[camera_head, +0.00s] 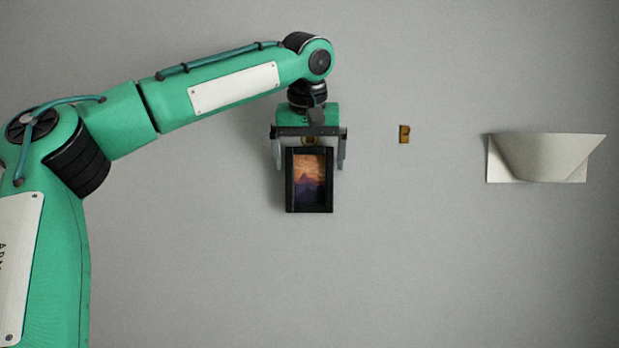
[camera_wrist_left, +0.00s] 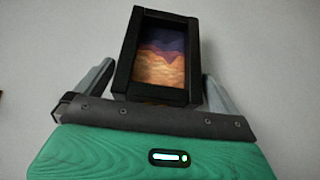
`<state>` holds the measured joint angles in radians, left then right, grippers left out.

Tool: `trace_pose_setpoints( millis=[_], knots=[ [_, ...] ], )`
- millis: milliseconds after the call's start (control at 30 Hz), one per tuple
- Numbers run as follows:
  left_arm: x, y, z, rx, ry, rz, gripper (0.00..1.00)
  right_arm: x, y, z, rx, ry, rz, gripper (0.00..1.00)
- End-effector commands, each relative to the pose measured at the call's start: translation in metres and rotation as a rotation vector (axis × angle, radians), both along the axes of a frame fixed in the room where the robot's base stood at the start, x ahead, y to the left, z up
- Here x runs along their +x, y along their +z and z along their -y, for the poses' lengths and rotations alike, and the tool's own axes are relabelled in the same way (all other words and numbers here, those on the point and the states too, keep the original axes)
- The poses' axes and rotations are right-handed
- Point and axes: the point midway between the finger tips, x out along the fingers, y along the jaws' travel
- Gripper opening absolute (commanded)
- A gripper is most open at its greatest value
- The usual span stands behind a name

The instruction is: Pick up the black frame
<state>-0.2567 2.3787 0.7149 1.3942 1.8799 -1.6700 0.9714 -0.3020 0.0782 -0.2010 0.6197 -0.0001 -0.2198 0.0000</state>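The black frame (camera_head: 291,190) holds a picture of an orange and purple mountain scene and hangs upright against the grey wall in the head view. My left gripper (camera_head: 310,165) reaches it from above, with one finger on each side of the frame's upper part. The fingers are open, with small gaps between them and the frame's sides. In the left wrist view the frame (camera_wrist_left: 124,60) stands between the two spread fingers of the gripper (camera_wrist_left: 158,85). A bit of brass shows at the frame's top edge, partly hidden by the gripper. My right gripper is not in view.
A small brass hook (camera_head: 404,134) is on the wall to the right of the frame. A pale, flared wall fixture (camera_head: 545,158) is farther right. The wall below the frame is bare.

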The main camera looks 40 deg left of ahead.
Motion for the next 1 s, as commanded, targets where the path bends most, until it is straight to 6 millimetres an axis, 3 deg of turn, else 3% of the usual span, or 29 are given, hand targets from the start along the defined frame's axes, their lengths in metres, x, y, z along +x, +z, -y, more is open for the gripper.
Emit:
trace_pose_setpoints(
  millis=[33, 200, 233, 767, 1000],
  knots=[
    [0.0, 0.0, 0.0, 0.0, 0.0, 0.0, 0.92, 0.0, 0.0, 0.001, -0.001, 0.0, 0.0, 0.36],
    [0.0, 0.0, 0.0, 0.001, 0.0, 0.001, 0.59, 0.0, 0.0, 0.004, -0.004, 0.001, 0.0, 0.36],
    [0.0, 0.001, 0.0, 0.0, 0.0, 0.001, 0.57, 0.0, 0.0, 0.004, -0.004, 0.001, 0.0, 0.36],
    [0.0, 0.013, 0.001, 0.001, 0.0, 0.003, 0.57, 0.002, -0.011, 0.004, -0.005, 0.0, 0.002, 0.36],
    [-0.037, 0.011, 0.032, 0.004, -0.004, 0.006, 0.57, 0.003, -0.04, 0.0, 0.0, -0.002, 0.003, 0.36]
  ],
)
